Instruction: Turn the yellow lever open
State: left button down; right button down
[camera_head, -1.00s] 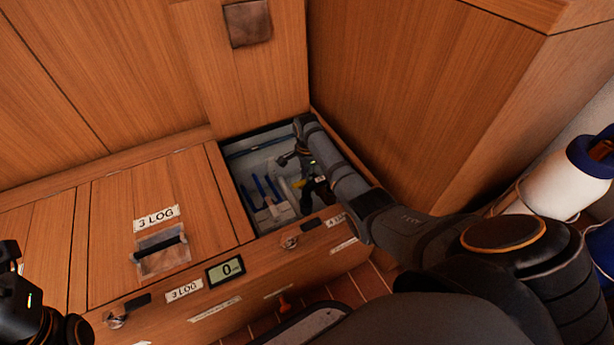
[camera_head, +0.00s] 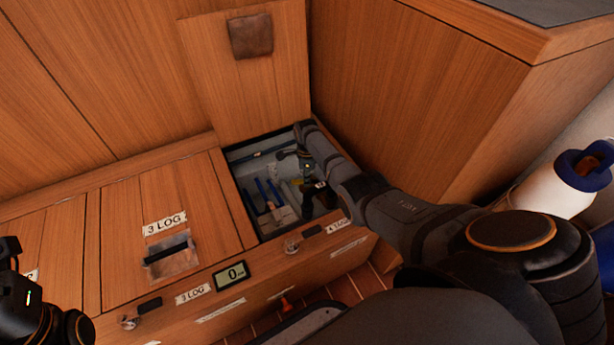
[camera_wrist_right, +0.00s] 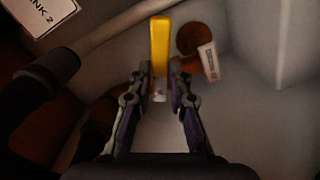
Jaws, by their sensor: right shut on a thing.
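The yellow lever (camera_wrist_right: 160,42) stands lengthwise in the right wrist view, with its near end between my right fingertips. My right gripper (camera_wrist_right: 159,76) is shut on it. In the head view my right gripper (camera_head: 313,190) reaches down into the open hatch (camera_head: 258,152) in the wooden bench, and I cannot make out the lever there. My left gripper (camera_head: 28,292) is at the left edge of the head view, well away from the hatch; its fingers do not show clearly.
Blue-handled parts (camera_head: 268,190) sit in the hatch left of my right gripper. The raised lid (camera_head: 245,75) stands behind it. A wooden cabinet (camera_head: 410,85) rises close on the right. A dark pipe (camera_wrist_right: 45,80) and a round brown part (camera_wrist_right: 195,40) lie near the lever.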

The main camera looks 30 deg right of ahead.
jog(key=shift+w+d+m+b, duration=0.25)
jog(key=shift+w+d+m, duration=0.1)
jog(key=shift+m, duration=1)
jog(key=shift+w+d+m+b, duration=0.25)
jog(key=shift+d+m, duration=0.05)
jog(key=shift+m, duration=1.1)
jog(key=shift+w+d+m+b, duration=0.25)
jog(key=shift+w+d+m, duration=0.1)
jog(key=shift+m, duration=1)
jog(key=c, duration=1.2)
grip_release()
notch_tip(320, 180, up, 12)
